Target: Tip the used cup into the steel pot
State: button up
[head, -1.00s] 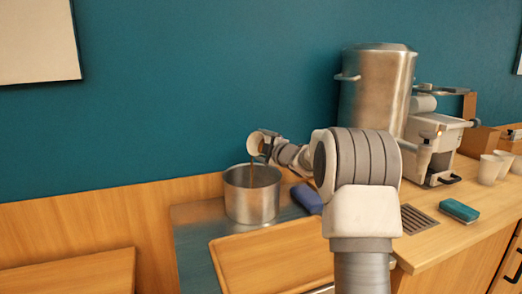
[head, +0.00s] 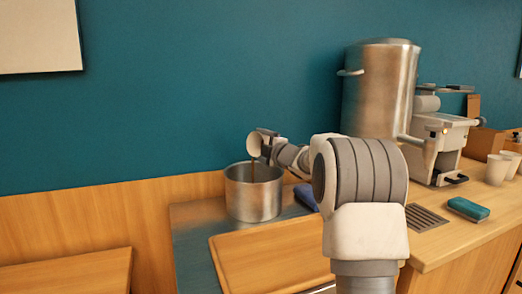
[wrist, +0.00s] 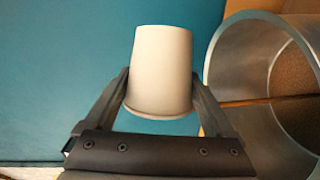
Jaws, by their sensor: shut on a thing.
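The used cup (head: 254,144) is white and held tipped just above the steel pot (head: 252,200). In the wrist view the cup (wrist: 160,62) sits between the two dark fingers of my gripper (wrist: 160,90), and the pot (wrist: 232,55) shows at the right. The inside of the cup is hidden, so I cannot tell how much it holds.
A wooden tray (head: 230,250) lies in front of the pot. A blue item (head: 306,196) lies right of the pot, partly behind my arm. A large steel urn (head: 385,90), a machine (head: 440,145), white cups (head: 497,168) and a teal sponge (head: 468,208) stand farther right.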

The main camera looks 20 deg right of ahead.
jog(key=shift+s+a+f+n+b, duration=0.1)
jog(key=shift+a+f+n+b, duration=0.3)
jog(key=shift+b, duration=1.25)
jog(key=shift+f+n+t+b, duration=0.1)
jog(key=shift+n+t+b, duration=0.2)
jog(key=shift+n+b, duration=0.15)
jog(key=shift+s+b, duration=0.1)
jog(key=shift+b, duration=0.5)
jog(key=shift+a+n, duration=0.2)
jog(key=shift+n, duration=0.25)
jog(key=shift+s+a+n+t, duration=0.2)
jog(key=shift+n+t, duration=0.2)
jog(key=shift+n, duration=0.4)
jog(key=shift+p, duration=0.35)
